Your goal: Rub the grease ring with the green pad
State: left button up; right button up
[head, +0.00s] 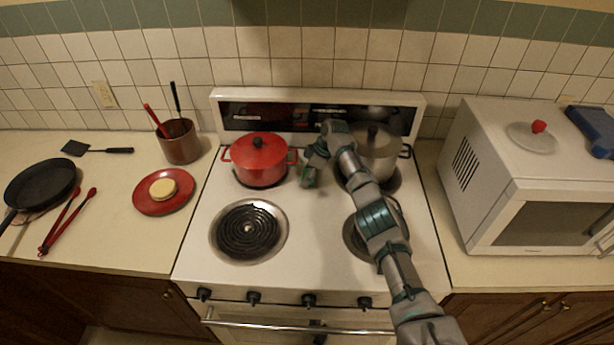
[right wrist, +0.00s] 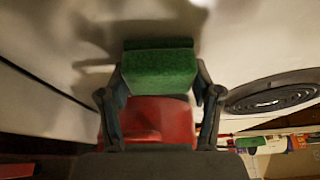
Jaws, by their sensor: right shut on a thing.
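The green pad (right wrist: 160,70) is between the fingers of my right gripper (right wrist: 158,98) in the right wrist view, with a red part (right wrist: 150,118) showing below it. I cannot tell whether this red part belongs to the pad. In the head view my right gripper (head: 309,177) is low over the white stovetop (head: 300,225), just right of the red pot. The pad is not clear there. Whether the pad touches the stovetop I cannot tell. I cannot make out a grease ring for certain; grey shadows lie on the white surface around the pad. My left gripper is out of view.
A red lidded pot (head: 260,162) stands close left of my gripper. A steel pot (head: 375,155) stands behind my right arm. A coil burner (head: 248,229) is bare at front left. A microwave (head: 535,180) stands right; a red plate (head: 163,204) lies left.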

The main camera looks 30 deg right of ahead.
jog(key=shift+r, duration=0.15)
jog(key=shift+r+p, duration=1.35)
jog(key=shift+r, duration=1.55)
jog(key=shift+r+p, duration=1.15)
jog(key=shift+r, duration=0.45)
jog(key=shift+f, duration=0.1)
